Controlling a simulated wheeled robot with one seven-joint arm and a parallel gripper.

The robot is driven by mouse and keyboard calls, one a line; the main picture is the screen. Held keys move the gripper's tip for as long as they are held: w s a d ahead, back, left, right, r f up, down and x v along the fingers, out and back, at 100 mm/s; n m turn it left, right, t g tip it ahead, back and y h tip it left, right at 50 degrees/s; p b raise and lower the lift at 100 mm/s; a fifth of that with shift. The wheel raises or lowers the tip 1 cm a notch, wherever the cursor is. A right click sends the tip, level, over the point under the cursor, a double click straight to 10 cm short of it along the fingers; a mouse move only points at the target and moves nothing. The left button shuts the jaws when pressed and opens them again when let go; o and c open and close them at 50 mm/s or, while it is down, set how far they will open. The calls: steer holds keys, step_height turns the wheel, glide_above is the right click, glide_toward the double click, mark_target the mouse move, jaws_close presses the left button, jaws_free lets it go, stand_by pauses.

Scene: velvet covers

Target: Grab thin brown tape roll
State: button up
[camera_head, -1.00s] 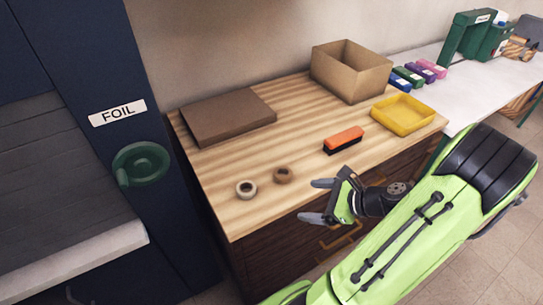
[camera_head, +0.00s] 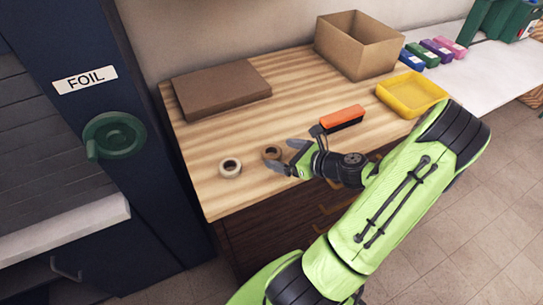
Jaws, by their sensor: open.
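Two small tape rolls lie flat on the wooden counter (camera_head: 205,140) near its front left. The brown tape roll (camera_head: 271,153) is the right one of the two. The other, a pale whitish tape roll (camera_head: 230,168), lies to its left. My gripper (camera_head: 282,157) comes in from the right, with its grey fingers apart and pointing left. The fingertips are right beside the brown roll and partly overlap its right side in the picture. I cannot tell whether they touch it. Nothing is held.
An orange brush with dark bristles (camera_head: 342,119) lies just behind my gripper. A yellow tray (camera_head: 412,94), an open cardboard box (camera_head: 357,45) and a flat brown box (camera_head: 221,88) stand farther back. A dark cabinet marked FOIL (camera_head: 150,150) borders the counter's left side.

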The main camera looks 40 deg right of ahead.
mark_target(273, 152)
steer(key=x, duration=0.3)
steer(key=shift+w+f+b, duration=0.3)
steer(key=shift+w+b, duration=0.05)
steer(key=shift+s+r, duration=0.1)
